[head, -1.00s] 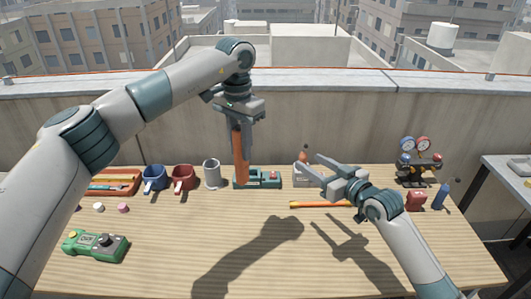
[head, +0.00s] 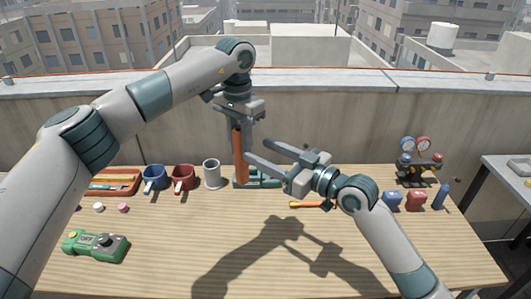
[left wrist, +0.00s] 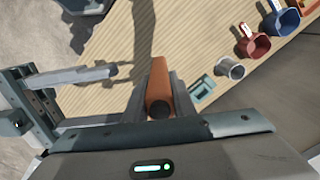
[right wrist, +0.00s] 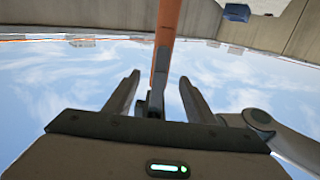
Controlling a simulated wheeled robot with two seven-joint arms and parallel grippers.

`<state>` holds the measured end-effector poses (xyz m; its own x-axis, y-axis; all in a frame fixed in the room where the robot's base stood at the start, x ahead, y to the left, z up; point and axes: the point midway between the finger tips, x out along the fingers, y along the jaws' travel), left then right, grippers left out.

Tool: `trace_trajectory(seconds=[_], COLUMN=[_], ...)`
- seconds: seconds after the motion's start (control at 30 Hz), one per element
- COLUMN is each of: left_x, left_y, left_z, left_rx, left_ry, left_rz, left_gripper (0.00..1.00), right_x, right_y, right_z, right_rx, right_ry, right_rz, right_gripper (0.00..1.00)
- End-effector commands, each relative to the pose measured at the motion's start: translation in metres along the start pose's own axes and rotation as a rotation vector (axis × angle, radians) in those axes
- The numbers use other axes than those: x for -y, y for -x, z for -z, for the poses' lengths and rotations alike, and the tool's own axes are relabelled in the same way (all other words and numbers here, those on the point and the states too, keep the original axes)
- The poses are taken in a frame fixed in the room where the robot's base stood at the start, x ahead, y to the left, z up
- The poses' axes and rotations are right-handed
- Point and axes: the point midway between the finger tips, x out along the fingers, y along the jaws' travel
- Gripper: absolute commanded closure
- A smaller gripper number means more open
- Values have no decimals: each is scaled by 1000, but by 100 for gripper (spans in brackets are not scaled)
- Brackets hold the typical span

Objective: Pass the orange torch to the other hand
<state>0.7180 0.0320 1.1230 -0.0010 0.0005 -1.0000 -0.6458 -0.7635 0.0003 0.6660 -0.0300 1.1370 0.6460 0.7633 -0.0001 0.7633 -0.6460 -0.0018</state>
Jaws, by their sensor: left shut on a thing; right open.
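The orange torch (head: 240,158) hangs upright above the table's far middle. My left gripper (head: 239,122) is shut on its upper end; the torch also shows between the fingers in the left wrist view (left wrist: 160,82). My right gripper (head: 258,151) is open and empty, its fingers pointing left at the torch. In the left wrist view its fingertips (left wrist: 115,94) stop just short of the torch. In the right wrist view the torch (right wrist: 168,22) lines up with the gap between the open fingers (right wrist: 160,85); they do not grip it.
Below stand a green device (head: 270,181), a grey cup (head: 212,174), a red mug (head: 183,179) and a blue mug (head: 153,178). A yellow-orange tool (head: 308,205) lies under my right arm. Gauges (head: 415,145) stand at right. The table's front middle is clear.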

Motion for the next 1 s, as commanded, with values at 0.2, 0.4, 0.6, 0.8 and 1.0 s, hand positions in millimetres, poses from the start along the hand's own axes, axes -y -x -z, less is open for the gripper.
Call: trace_trajectory(seconds=[0.2, 0.4, 0.6, 0.8, 1.0], left_x=[0, 0, 0, 0, 0], left_y=[1, 0, 1, 0, 1], left_z=[0, 0, 0, 0, 0], left_rx=[-1, -1, -1, -1, -1], left_ry=[0, 0, 0, 0, 0], left_rz=[0, 0, 0, 0, 0], left_gripper=[100, 100, 100, 100, 100], right_x=[0, 0, 0, 0, 0], right_y=[-11, -34, -65, -95, -114], right_z=[0, 1, 0, 1, 0], right_rx=[-1, -1, 0, -1, 0], right_ry=[-2, -2, -2, -1, -1], right_rz=[-1, 0, 0, 0, -1], right_gripper=[50, 50, 50, 50, 50])
